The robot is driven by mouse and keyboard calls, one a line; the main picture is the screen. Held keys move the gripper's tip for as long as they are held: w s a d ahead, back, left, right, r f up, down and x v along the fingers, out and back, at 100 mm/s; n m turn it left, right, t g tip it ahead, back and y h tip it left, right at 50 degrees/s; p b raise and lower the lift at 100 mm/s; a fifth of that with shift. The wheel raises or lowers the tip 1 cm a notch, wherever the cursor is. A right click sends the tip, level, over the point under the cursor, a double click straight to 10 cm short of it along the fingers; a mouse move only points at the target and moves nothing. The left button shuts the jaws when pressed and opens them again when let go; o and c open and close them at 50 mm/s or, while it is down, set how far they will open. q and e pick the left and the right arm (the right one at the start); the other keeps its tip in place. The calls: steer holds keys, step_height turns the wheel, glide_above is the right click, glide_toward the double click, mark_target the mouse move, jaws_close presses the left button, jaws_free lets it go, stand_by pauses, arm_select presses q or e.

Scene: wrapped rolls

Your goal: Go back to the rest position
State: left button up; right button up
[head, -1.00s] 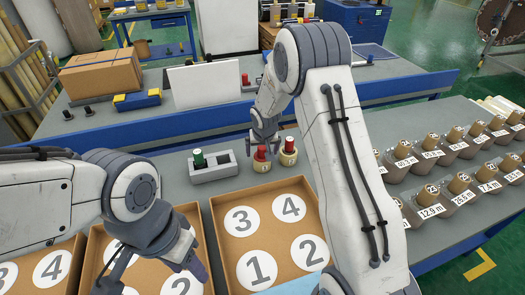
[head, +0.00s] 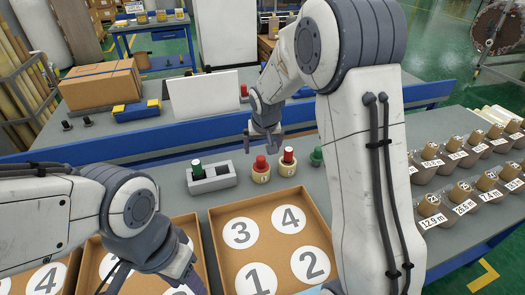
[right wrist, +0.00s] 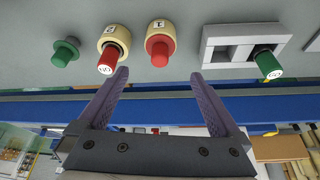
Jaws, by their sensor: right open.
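My right gripper (head: 265,143) hangs above the table behind the stamps, open and empty; its spread purple fingers show in the right wrist view (right wrist: 160,75). My left gripper (head: 152,284) is low at the left over a tray, fingers spread, tips cut off by the frame edge.
A grey holder (head: 212,180) with a green-handled piece (head: 197,168) stands left of the rolls. A cardboard tray (head: 214,232) with numbered circles lies in front. Several labelled wrapped rolls (head: 462,196) line the right side. A blue rail (head: 205,143) runs behind.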

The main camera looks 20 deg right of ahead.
stand_by(0.3)
steer(key=s+a+r+n+g+y, duration=0.1)
steer(key=s+a+r+n+g, duration=0.15)
steer(key=s+a, duration=0.75)
steer(key=s+a+r+n+g+y, duration=0.1)
steer(key=s+a+r+n, duration=0.3)
steer(key=s, duration=1)
steer(key=s+a+f+n+g, duration=0.1)
steer(key=s+f+n, duration=0.15)
steer(key=s, duration=0.85)
steer(key=w+d+r+m+t+h+p, duration=0.1)
steer(key=w+d+r+m+p, duration=0.1)
steer(key=w+d+r+p, duration=0.35)
steer(key=w+d+r+m+t+h+p, duration=0.1)
steer(key=w+d+r+m+t+p, duration=0.1)
steer(key=w+r+p, duration=0.7)
steer(key=w+d+m+h+p, duration=0.1)
steer(key=w+d+m+p, duration=0.2)
steer(key=w+d+p, duration=0.7)
steer(key=w+d+f+b, duration=0.3)
steer(key=w+f+b, duration=0.3)
steer(key=f, duration=0.3)
steer(key=shift+w+d+t+b, duration=0.3)
steer(key=shift+d+t+b, duration=0.05)
steer(key=shift+t+b, duration=0.15)
